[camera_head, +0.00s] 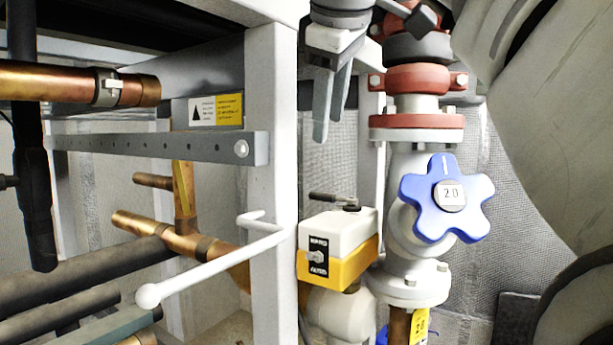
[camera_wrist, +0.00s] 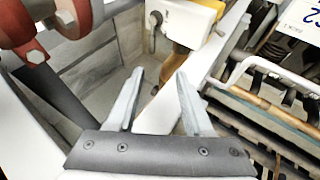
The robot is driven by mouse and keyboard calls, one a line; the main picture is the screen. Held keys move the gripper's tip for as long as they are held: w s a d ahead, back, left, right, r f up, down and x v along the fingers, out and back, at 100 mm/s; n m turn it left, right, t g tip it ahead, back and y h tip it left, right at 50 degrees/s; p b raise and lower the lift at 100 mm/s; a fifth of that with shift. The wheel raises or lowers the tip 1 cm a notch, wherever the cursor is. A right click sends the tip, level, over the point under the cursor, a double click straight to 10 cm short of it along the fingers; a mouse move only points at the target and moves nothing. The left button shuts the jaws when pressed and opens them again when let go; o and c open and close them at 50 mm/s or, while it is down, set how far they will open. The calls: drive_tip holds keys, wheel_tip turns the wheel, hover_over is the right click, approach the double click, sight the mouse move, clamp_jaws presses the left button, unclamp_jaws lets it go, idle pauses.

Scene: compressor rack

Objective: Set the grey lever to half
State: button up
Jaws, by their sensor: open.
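A short dark grey lever (camera_head: 335,199) lies across the top of a white and yellow box (camera_head: 338,235), pointing left and roughly level. A long pale lever-like rod (camera_head: 215,268) with a white ball end slopes down to the left in front of the white post. I cannot tell for sure which of the two is the grey lever. My gripper (camera_head: 329,122) hangs fingers-down above the box, apart from both. In the wrist view my gripper (camera_wrist: 159,78) is open with nothing between its fingers, and the box (camera_wrist: 186,22) is beyond them.
A blue star-shaped handwheel (camera_head: 447,197) on a white valve stands right of the box. Red flanges (camera_head: 418,78) are above it. A white post (camera_head: 272,180), a grey drilled bar (camera_head: 150,147) and copper pipes (camera_head: 185,238) crowd the left. A large pale cylinder (camera_head: 555,120) fills the right.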

drive_tip(key=w+r, duration=0.1)
drive_tip(key=b, duration=0.5)
approach(322, 194)
drive_tip(key=x, duration=0.8)
clamp_jaws()
idle(1.0)
